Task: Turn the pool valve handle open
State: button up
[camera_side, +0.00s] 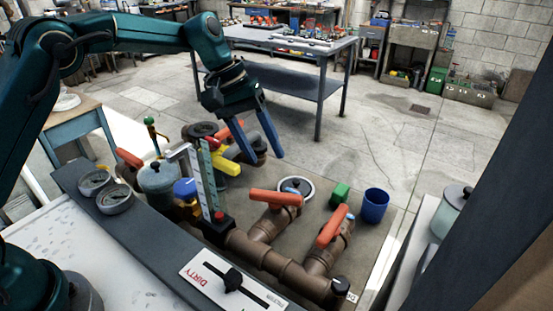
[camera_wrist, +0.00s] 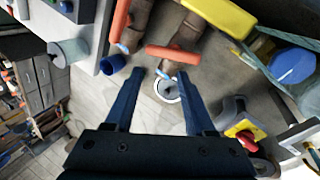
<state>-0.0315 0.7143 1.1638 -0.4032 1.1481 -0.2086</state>
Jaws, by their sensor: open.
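Several orange valve handles sit on the brown pipework. One handle (camera_side: 275,198) is near the middle in the side view, and another handle (camera_side: 332,226) is to its right. In the wrist view one handle (camera_wrist: 172,53) lies across a pipe just beyond the fingertips, and another handle (camera_wrist: 120,20) is above left. Which one the task means is not clear. My gripper (camera_side: 266,157) is open and empty, above the pit beside the yellow bar. It also shows in the wrist view (camera_wrist: 160,74), apart from the orange handles.
A blue cup (camera_side: 375,206) and a green block (camera_side: 339,195) stand right of the pipes. A white-rimmed round fitting (camera_side: 308,187) lies behind the middle handle. An upright ruler-like strip (camera_side: 206,180) and a blue-topped part (camera_side: 185,188) crowd the left.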

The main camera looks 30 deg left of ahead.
jog(key=n, duration=1.8)
send_over(275, 194)
jog(key=a, duration=0.2)
jog(key=f, duration=0.3)
jog(key=s+f, duration=0.1)
jog(key=f, duration=0.1)
jog(key=shift+a, duration=0.15)
jog(key=shift+x, duration=2.6)
grip_shut()
